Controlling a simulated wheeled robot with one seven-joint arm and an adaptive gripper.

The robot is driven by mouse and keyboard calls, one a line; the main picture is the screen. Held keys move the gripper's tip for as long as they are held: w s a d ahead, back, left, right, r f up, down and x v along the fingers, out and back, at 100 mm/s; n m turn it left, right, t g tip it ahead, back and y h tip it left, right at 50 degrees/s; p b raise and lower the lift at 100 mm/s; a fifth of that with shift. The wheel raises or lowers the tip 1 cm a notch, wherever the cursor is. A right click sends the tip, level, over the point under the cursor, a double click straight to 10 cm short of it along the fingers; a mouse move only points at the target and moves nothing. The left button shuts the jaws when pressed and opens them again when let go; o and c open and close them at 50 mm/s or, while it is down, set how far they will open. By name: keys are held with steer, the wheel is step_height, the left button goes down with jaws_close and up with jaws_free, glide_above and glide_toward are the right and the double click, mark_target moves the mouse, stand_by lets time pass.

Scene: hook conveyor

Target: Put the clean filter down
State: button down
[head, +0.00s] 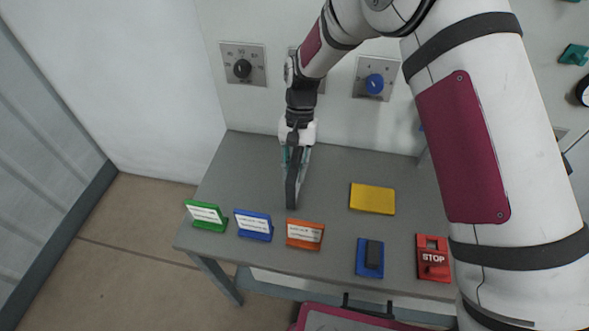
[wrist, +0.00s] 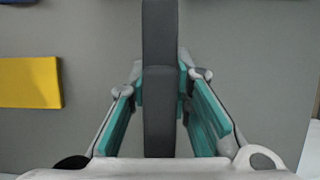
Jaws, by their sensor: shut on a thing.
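My gripper (head: 296,152) points down over the grey table (head: 333,173), near its back left. It is shut on a long, slim dark grey bar (head: 292,190), taken to be the clean filter. In the wrist view the bar (wrist: 160,110) runs up the middle between the teal finger pads of my gripper (wrist: 161,82). The bar's lower end is close to the tabletop behind the orange sign. I cannot tell whether it touches the table. No marking on the bar shows whether it is clean.
Green (head: 207,216), blue (head: 254,225) and orange (head: 304,234) signs line the table's front left. A yellow block (head: 372,198) lies right of the bar; a blue base with a dark block (head: 370,258) and a red STOP box (head: 433,258) are front right. Table left of the bar is clear.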

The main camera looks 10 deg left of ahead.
steer(key=shift+f, duration=0.2)
steer(key=c, duration=1.4)
jaws_free()
steer(key=shift+c, duration=0.2)
steer(key=shift+r, duration=0.1)
steer(key=b+v, duration=0.2)
steer(key=v, duration=0.8)
steer(key=shift+w+r, duration=0.1)
steer(key=shift+r, duration=0.15)
steer(key=shift+v, duration=0.85)
steer(key=shift+r, duration=0.1)
